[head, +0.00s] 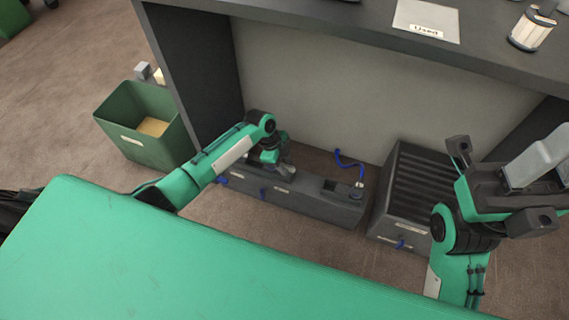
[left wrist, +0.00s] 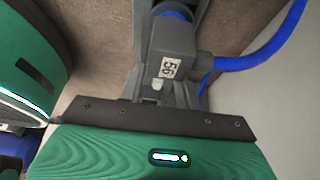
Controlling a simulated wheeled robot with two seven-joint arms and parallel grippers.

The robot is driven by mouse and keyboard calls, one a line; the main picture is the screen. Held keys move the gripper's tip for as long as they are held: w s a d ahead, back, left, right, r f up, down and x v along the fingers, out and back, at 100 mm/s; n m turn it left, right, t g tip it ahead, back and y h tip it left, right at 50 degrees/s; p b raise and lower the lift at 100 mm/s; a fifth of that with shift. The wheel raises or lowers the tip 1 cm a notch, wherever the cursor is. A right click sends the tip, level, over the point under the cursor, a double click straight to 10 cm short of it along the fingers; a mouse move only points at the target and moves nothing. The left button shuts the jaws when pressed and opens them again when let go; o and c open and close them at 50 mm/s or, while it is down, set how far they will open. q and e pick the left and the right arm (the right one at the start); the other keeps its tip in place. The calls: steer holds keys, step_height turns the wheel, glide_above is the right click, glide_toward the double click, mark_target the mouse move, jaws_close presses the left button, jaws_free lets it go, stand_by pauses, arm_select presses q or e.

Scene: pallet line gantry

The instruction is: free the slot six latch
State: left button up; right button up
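A small grey block with a blue cable, labelled with what reads as S6 or 56 (left wrist: 168,62), shows close up in the left wrist view, with a small pale tab on its near end. My left gripper (head: 283,168) reaches down over the long dark box (head: 325,206) on the floor. Its grey fingers show beside and behind the labelled block, but I cannot tell whether they grip it. The gripper hides this spot in the head view. My right gripper (head: 541,160) is raised at the right, apart from the box; its finger gap is unclear.
A ribbed dark box (head: 424,178) stands to the right of the long box. A blue cable (head: 349,164) loops up between them. A green bin (head: 141,132) stands at the left. The grey desk (head: 350,26) overhangs the back, carrying a sheet marked Used (head: 427,20).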

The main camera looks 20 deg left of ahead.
arm_select(q)
steer(key=shift+c, duration=0.2)
jaws_close()
